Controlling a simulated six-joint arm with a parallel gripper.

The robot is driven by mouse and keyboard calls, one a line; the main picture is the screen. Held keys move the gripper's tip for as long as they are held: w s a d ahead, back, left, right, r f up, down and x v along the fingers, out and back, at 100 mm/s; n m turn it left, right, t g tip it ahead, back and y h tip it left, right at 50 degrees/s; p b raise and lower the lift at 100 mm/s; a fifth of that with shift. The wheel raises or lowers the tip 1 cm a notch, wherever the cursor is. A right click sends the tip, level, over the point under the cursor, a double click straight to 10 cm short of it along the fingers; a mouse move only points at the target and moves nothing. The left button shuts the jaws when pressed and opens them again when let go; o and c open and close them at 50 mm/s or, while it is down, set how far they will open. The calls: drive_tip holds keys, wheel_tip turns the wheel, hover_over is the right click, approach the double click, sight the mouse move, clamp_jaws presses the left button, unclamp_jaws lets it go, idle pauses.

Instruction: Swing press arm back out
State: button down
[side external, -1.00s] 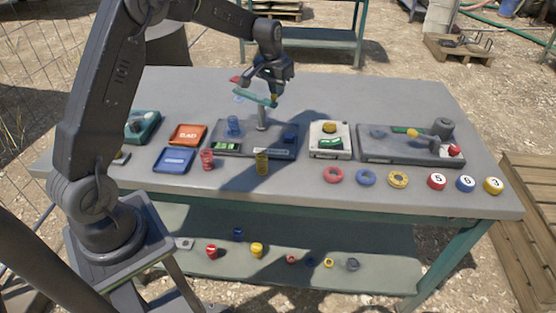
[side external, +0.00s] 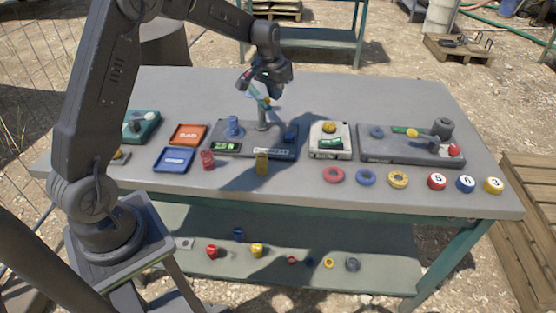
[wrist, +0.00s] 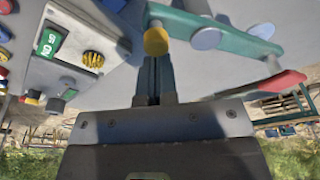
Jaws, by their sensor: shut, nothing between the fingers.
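The press station's dark base (side external: 262,141) sits mid-table, with an upright post (side external: 263,119) carrying the green press arm (side external: 259,95). My gripper (side external: 256,86) is shut and empty, low over the post. In the wrist view its fingers (wrist: 155,66) point at the yellow knob, close beside the arm; contact cannot be told. The gripper partly hides the arm in the side view.
A blue cup (side external: 233,126) stands on the base's left part, a blue block (side external: 290,136) on its right. Red (side external: 207,159) and yellow (side external: 262,162) cylinders stand in front. A white button box (side external: 330,146) is close right. The table behind is clear.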

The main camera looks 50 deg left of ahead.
drive_tip(key=shift+w, duration=0.1)
drive_tip(key=shift+w+d, duration=0.15)
drive_tip(key=shift+w, duration=0.35)
drive_tip(key=w+v, duration=0.1)
drive_tip(key=v, duration=0.5)
drive_tip(key=shift+a+r, duration=0.2)
drive_tip(key=shift+r, duration=0.35)
drive_tip(key=s+d+r+m+t, duration=0.1)
drive_tip(key=s+d+r, duration=0.85)
drive_tip(key=s, duration=0.35)
drive_tip(key=s+d+f+m+t, duration=0.1)
drive_tip(key=s+d+f, duration=0.1)
drive_tip(key=s, duration=0.7)
drive_tip(key=s+d+f+m+t, duration=0.1)
drive_tip(key=s+d+f, duration=0.1)
drive_tip(key=s+d, duration=0.3)
drive_tip(key=s, duration=0.4)
drive_tip(key=shift+h, duration=0.3)
